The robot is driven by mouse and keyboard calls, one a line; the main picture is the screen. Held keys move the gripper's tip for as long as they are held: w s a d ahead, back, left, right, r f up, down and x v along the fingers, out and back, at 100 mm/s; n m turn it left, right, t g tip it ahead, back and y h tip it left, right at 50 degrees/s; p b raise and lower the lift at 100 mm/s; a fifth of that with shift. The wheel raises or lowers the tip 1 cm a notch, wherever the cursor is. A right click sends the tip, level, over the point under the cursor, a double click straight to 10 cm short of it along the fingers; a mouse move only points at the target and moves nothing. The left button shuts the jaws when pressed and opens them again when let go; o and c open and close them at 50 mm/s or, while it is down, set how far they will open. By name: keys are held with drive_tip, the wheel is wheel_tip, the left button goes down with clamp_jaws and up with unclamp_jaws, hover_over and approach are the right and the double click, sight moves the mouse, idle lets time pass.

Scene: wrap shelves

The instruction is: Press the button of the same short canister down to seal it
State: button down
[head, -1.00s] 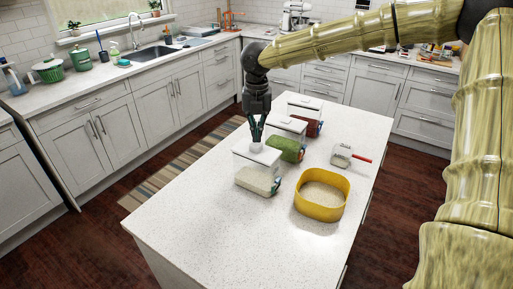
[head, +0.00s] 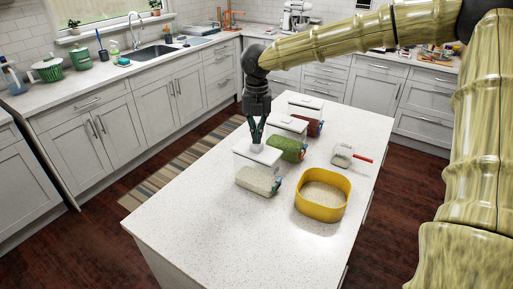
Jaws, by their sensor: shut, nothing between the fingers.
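A short clear canister (head: 257,181) with a white lid and pale grains low inside stands at the near end of a row on the island. A small white button (head: 257,148) shows on top of its lid. My gripper (head: 257,141) is shut and empty, pointing down with its fingertips right at the button. Whether the tips touch it, and how far down the button is, I cannot tell. A second canister with green contents (head: 287,148) and a third with red-brown contents (head: 314,127) stand behind it, also with white lids.
A yellow bowl (head: 320,211) of pale grains stands to the right of the near canister. A small clear scoop with a red handle (head: 349,156) lies behind the bowl. The island's (head: 220,235) near part is clear.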

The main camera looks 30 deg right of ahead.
drive_tip(key=shift+f+b, duration=0.4)
drive_tip(key=shift+f, duration=1.55)
drive_tip(key=shift+r+p, duration=3.45)
drive_tip(key=shift+r, duration=0.35)
